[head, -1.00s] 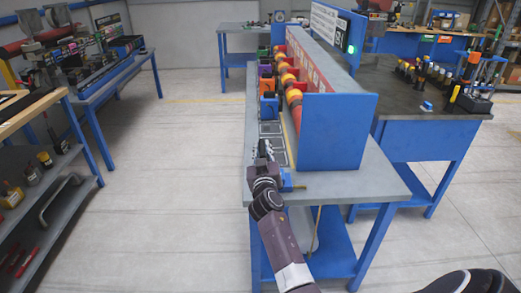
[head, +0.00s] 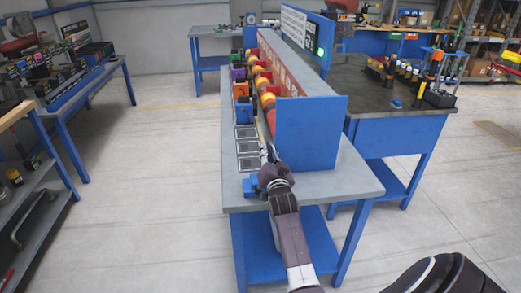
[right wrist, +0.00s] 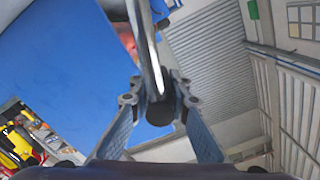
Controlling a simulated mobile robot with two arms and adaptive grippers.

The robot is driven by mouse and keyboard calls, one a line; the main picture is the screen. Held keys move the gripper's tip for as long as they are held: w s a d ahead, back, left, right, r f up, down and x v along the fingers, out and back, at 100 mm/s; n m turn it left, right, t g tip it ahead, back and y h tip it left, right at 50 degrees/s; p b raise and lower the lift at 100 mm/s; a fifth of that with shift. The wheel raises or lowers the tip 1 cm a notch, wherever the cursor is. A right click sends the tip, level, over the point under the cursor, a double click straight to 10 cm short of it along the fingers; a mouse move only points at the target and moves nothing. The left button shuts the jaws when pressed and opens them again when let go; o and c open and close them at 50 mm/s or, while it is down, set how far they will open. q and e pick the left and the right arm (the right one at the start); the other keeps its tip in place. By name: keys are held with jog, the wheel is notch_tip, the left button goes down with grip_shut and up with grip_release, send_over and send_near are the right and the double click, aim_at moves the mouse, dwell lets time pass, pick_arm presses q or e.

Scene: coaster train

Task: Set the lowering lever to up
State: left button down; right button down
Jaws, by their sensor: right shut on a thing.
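My right gripper (head: 269,158) is at the near end of the bench, beside the blue end panel of the rack. In the right wrist view, my right gripper (right wrist: 158,80) is shut on a lever (right wrist: 147,40), a pale metal rod with a dark round end between the fingers. In the head view the gripper and arm mostly hide the lever, so its exact setting cannot be told. A small blue block (head: 249,186) sits on the bench just left of the gripper. My left gripper is not in view.
The grey bench (head: 322,184) carries a long rack with a blue end panel (head: 308,133). Colored bins, including a blue one (head: 243,110), and dark square pads (head: 247,148) line its left side. A second workbench (head: 391,118) stands at right.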

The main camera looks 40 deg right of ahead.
jog(key=shift+s+d+f+m, duration=0.25)
jog(key=shift+s+d+m, duration=0.15)
jog(key=shift+d, duration=0.1)
jog(key=c, duration=1.8)
grip_release()
jog(key=shift+d, duration=0.1)
jog(key=shift+s+a, duration=0.15)
jog(key=shift+a, duration=0.1)
jog(key=v, duration=1.1)
jog(key=shift+s, duration=0.3)
